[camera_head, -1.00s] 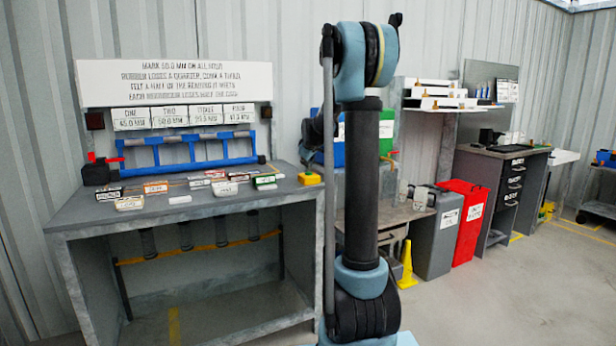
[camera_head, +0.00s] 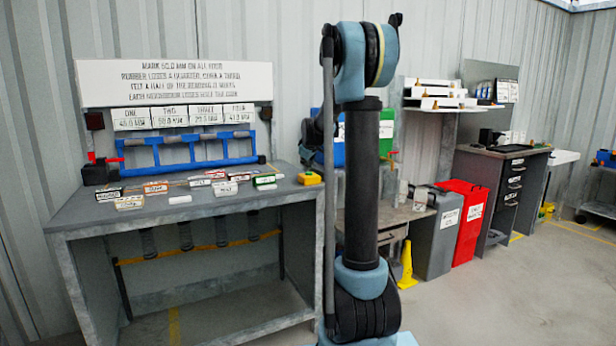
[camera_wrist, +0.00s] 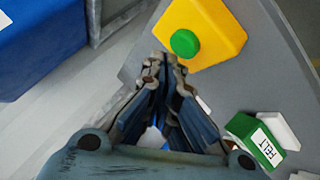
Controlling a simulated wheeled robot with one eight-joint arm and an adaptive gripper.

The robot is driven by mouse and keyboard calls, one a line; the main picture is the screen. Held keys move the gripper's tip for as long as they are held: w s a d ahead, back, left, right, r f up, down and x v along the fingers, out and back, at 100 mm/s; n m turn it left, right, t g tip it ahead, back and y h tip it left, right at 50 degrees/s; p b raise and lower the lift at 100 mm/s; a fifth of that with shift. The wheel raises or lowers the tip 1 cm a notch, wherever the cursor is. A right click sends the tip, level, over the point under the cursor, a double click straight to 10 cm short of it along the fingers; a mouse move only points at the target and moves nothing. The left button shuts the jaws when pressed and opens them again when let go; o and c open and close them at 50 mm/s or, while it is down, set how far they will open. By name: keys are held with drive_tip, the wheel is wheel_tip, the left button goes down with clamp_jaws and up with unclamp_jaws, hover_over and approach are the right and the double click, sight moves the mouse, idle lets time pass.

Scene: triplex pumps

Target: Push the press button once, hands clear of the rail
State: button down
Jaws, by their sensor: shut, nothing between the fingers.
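The press button is a green round cap (camera_wrist: 185,43) on a yellow box (camera_wrist: 215,25) in the wrist view. The yellow box also shows in the head view at the right end of the grey bench (camera_head: 309,179). My gripper (camera_wrist: 165,66) is shut and empty, its fingertips close beside the near-left side of the green cap in the picture. I cannot tell whether they touch it or how high they are. The blue rail (camera_head: 235,159) stands along the back of the bench, left of the yellow box and apart from it. My gripper is hidden in the head view.
A green block labelled FELT (camera_wrist: 256,138) and a white piece (camera_wrist: 279,131) lie right of my gripper in the wrist view. Several labelled blocks (camera_head: 225,188) lie along the bench. A sign (camera_head: 175,83) hangs behind. Grey (camera_head: 440,230) and red bins (camera_head: 470,222) stand right.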

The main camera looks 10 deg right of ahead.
drive_tip(key=shift+f, duration=0.2)
drive_tip(key=shift+f, duration=0.15)
